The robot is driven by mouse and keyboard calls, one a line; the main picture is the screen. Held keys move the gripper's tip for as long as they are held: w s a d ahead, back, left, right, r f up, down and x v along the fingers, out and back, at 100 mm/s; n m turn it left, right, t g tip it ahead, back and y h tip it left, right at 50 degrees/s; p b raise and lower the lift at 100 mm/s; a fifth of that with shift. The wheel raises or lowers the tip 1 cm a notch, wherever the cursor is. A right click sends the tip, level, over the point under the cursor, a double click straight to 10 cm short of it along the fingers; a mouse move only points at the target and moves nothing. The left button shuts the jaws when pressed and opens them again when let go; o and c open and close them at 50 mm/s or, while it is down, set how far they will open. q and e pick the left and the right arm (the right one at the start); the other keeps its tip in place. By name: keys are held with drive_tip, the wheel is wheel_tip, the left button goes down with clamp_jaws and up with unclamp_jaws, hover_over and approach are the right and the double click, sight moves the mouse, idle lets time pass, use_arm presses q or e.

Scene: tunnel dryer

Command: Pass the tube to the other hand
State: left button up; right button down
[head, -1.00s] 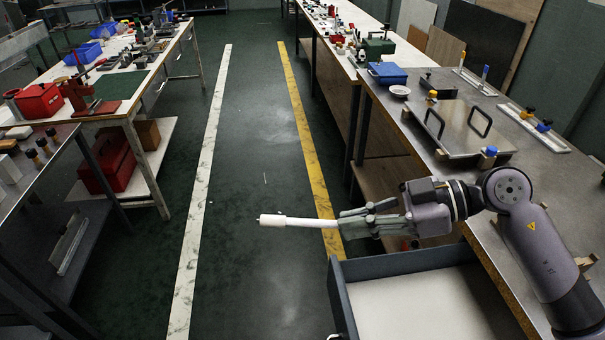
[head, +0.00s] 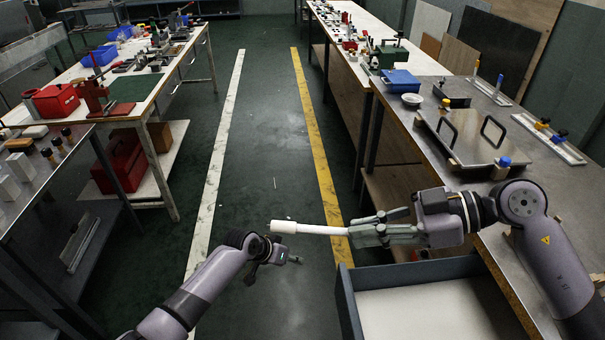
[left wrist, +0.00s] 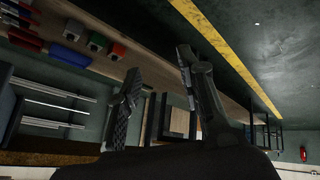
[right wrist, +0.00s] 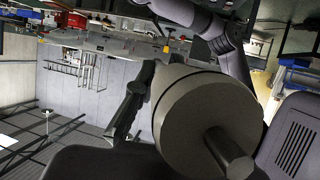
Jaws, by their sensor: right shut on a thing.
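The tube (head: 310,229) is a slim white rod with a thicker cap at its left end. In the head view it lies nearly level above the aisle. My right gripper (head: 362,232) is shut on its right end. In the right wrist view the tube (right wrist: 200,115) looms large and end-on, hiding part of the fingers. My left gripper (head: 275,267) is below and left of the tube's capped end, apart from it in the picture. In the left wrist view its fingers (left wrist: 159,65) are spread with nothing between them.
An open grey drawer (head: 345,300) is below my right gripper. The right bench (head: 470,200) carries a metal plate with two handles (head: 465,140) and a blue box (head: 395,79). A steel table (head: 50,185) stands at the left. The aisle between is clear.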

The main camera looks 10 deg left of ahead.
use_arm(q)
drive_tip(key=w+d+r+m+h, duration=0.1)
drive_tip(key=w+d+r, duration=0.1)
drive_tip(key=r, duration=0.6)
drive_tip(key=w+d+r+m+h, duration=0.1)
drive_tip(key=w+d+r, duration=0.15)
drive_tip(key=r, duration=0.55)
wheel_tip(320, 180, up, 30)
drive_tip(key=m+g+y, duration=0.2)
drive_tip(key=m+g, duration=0.2)
drive_tip(key=m, duration=0.9)
hover_over(335, 230)
drive_tip(key=s+a, duration=0.1)
drive_tip(key=a, duration=0.3)
use_arm(e)
drive_tip(key=shift+s, duration=0.1)
use_arm(q)
drive_tip(key=s, duration=0.1)
drive_tip(key=x, duration=1.1)
drive_tip(key=shift+a+f, duration=0.3)
drive_tip(key=shift+a, duration=0.05)
drive_tip(key=shift+c, duration=0.6)
